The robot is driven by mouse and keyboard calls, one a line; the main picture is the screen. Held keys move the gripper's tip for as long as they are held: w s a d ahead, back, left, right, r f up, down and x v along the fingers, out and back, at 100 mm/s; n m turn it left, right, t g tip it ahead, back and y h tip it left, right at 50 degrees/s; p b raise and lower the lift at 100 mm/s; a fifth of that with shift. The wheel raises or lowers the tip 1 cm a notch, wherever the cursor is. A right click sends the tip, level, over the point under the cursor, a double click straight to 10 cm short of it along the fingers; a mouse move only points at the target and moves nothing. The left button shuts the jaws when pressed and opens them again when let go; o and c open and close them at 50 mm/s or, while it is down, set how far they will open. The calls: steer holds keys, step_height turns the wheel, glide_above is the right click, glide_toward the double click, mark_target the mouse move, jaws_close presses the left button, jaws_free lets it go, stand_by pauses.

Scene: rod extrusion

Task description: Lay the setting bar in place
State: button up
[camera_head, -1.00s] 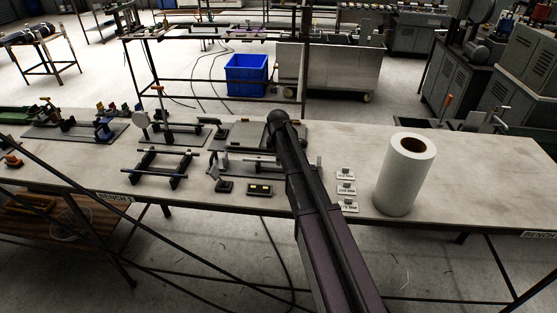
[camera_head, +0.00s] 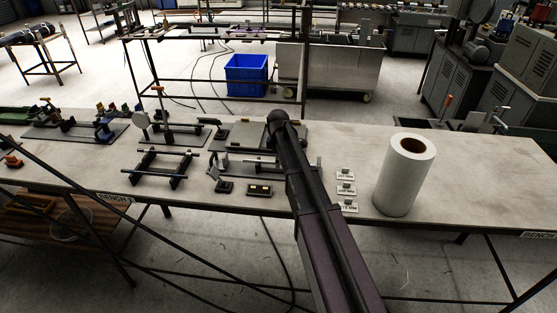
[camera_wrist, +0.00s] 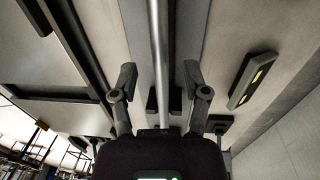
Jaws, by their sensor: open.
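In the wrist view a bright metal bar (camera_wrist: 157,40), apparently the setting bar, runs lengthwise between the fingers of my gripper (camera_wrist: 159,82). The fingers are open, with a gap on each side of the bar. The bar's near end is hidden by my gripper's body. In the head view a light bar (camera_head: 250,160) lies across the front of a grey plate fixture (camera_head: 238,136), and my arm covers part of both. My gripper is hidden behind my arm there. I cannot tell whether the bar touches its supports.
A rod stand (camera_head: 162,167) and a small black box with yellow marks (camera_head: 260,190) are left of my arm. Several small labelled cards (camera_head: 346,188) and a large white roll (camera_head: 405,178) stand to the right. The bench top (camera_head: 480,170) is clear at far right.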

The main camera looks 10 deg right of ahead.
steer(key=shift+r+p, duration=4.25)
steer(key=shift+r, duration=0.15)
steer(key=s+a+f+m+b, duration=0.1)
steer(key=s+f+b, duration=0.1)
steer(key=s, duration=0.6)
steer(key=s+a+f+m+g+b, duration=0.1)
steer(key=s+f+m+b, duration=0.1)
steer(key=s, duration=0.6)
steer(key=shift+a+f+m+b, duration=0.3)
steer(key=shift+f+b, duration=0.1)
steer(key=shift+f, duration=0.15)
